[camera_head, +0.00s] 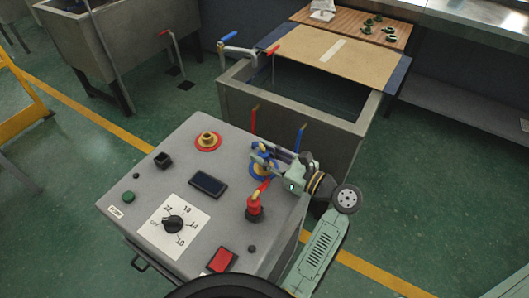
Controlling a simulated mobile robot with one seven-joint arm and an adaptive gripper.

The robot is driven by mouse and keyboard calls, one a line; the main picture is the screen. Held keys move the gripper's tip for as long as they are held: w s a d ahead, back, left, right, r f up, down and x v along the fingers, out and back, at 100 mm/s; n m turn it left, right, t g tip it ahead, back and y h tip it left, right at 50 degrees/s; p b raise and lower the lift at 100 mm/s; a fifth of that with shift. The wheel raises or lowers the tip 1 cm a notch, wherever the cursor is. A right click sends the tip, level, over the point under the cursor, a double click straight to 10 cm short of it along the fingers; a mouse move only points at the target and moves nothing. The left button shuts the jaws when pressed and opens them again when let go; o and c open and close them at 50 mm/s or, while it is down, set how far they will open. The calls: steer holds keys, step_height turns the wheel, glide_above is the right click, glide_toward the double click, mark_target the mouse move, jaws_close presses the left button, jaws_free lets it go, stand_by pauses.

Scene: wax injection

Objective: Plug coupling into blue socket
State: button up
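The blue socket (259,175) is a blue ring on the right part of the grey machine top. My gripper (266,162) is right at it, reaching in from the right. A blue piece with a brass part, seemingly the coupling (264,153), stands upright between or beside the fingers, above the ring. The fingers partly hide it, and I cannot tell whether it is seated in the socket. The view is too small to show whether the fingers are shut on it.
The grey machine top holds a red ring with a brass fitting (207,140), a red coupling with a lever (255,208), a dark display (208,184), a dial (173,223) and a red switch (221,260). A grey tank (235,103) with red and blue pipes stands close behind.

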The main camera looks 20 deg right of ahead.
steer(key=o, duration=0.5)
steer(key=v, duration=1.2)
stand_by(0.4)
